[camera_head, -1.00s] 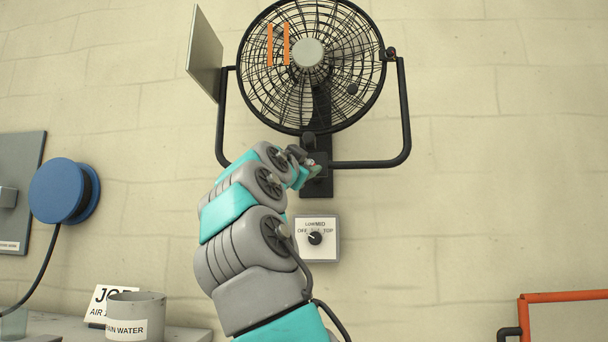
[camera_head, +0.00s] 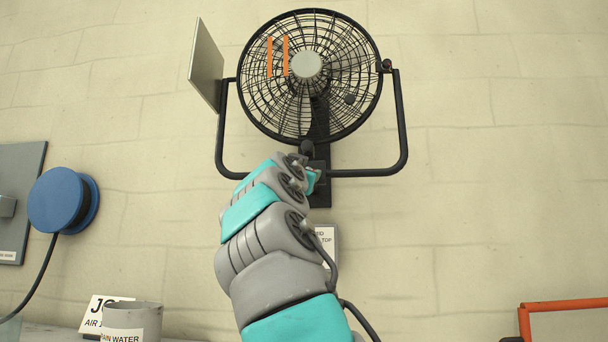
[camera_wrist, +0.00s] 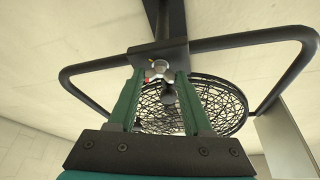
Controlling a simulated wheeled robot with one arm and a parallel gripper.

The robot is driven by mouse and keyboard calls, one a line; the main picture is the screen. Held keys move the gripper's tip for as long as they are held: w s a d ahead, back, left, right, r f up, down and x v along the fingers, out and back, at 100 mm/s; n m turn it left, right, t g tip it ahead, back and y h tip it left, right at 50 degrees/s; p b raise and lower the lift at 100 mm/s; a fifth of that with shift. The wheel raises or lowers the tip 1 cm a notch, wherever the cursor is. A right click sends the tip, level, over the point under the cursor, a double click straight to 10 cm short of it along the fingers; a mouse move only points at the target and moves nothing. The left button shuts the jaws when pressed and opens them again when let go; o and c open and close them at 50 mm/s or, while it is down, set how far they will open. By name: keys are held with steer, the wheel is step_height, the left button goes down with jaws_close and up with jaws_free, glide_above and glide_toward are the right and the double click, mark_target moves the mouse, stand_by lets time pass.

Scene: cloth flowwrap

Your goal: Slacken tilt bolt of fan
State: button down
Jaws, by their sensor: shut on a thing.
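The fan (camera_head: 308,65) has a round black wire cage with a grey hub. It sits in a black U-shaped yoke (camera_head: 404,130) on a black wall bracket (camera_head: 319,197). My gripper (camera_wrist: 160,76) is at the bracket below the cage. In the wrist view its two green fingers are closed around a silver bolt head (camera_wrist: 159,66) with a red mark, in front of the bracket plate. A dark round knob (camera_wrist: 168,97) shows just beyond it, between the fingers. In the head view my arm hides the fingertips and the bolt.
Two orange strips (camera_head: 277,57) lie over the cage. A grey panel (camera_head: 206,65) stands at the yoke's left. A blue reel (camera_head: 62,199) and a grey pot (camera_head: 131,321) are at the left.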

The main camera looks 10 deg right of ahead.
steer(key=n+y+p, duration=0.2)
steer(key=n, duration=0.2)
steer(key=n+t+y+p, duration=0.1)
steer(key=n+y+p, duration=0.1)
steer(key=n+p, duration=0.1)
steer(key=r+n+t+y+p, duration=0.1)
steer(key=n+y+p, duration=0.1)
steer(key=n, duration=0.3)
steer(key=shift+s+d+p, duration=0.2)
steer(key=shift+d+p, duration=0.1)
steer(key=shift+p, duration=0.05)
steer(key=n+y+p, duration=0.2)
steer(key=n+p, duration=0.1)
steer(key=p, duration=0.1)
steer(key=shift+n, duration=0.3)
steer(key=shift+d+n+g+y+p, duration=0.1)
steer(key=shift+n+g+y+p, duration=0.35)
steer(key=shift+n, duration=1.45)
steer(key=shift+d+n+g+y+p, duration=0.1)
steer(key=shift+n+g+y, duration=0.65)
steer(key=shift+n, duration=1.15)
steer(key=shift+d+n+g+y+p, duration=0.1)
steer(key=shift+n+g+y+p, duration=0.3)
steer(key=shift+n, duration=1.5)
steer(key=shift+f+g, duration=0.1)
steer(key=shift+g, duration=0.2)
